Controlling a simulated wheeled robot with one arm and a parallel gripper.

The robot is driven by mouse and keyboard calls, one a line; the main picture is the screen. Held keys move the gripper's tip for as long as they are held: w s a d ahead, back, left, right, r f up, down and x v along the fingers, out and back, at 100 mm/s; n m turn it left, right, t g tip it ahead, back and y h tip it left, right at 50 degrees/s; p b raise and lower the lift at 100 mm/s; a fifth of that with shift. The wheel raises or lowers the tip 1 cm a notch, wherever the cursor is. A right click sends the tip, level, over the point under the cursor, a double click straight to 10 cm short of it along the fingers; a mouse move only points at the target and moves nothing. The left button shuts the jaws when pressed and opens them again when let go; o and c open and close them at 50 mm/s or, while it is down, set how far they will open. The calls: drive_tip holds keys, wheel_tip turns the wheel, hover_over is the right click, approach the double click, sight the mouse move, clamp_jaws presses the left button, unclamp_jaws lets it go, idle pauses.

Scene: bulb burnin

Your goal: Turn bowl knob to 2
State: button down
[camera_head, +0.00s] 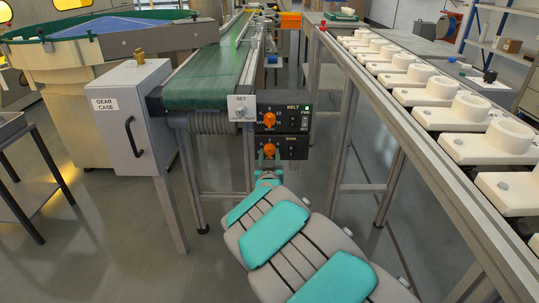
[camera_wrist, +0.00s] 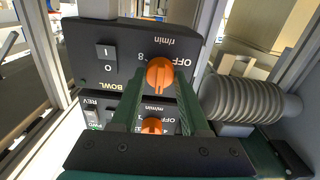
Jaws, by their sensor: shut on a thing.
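The bowl knob (camera_head: 269,149) is an orange dial on the lower black panel, marked BOWL (camera_head: 296,148), under the conveyor's end. My gripper (camera_head: 268,164) reaches the panel from below. In the wrist view its two green fingers (camera_wrist: 160,84) close on the bowl knob's sides. The fingers hide part of the scale, and I cannot tell which number the knob points to.
The belt panel (camera_head: 296,118) with its orange knob (camera_head: 269,119) sits just above; that knob (camera_wrist: 151,126) shows between my fingers in the wrist view. Rail legs stand right.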

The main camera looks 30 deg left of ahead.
drive_tip(key=n, duration=0.5)
drive_tip(key=shift+n, duration=0.3)
drive_tip(key=n+b, duration=0.1)
drive_tip(key=n, duration=0.4)
drive_tip(key=shift+n, duration=0.3)
drive_tip(key=shift+c, duration=2)
unclamp_jaws()
drive_tip(key=shift+s, duration=0.1)
drive_tip(key=shift+s, duration=0.3)
drive_tip(key=v, duration=0.7)
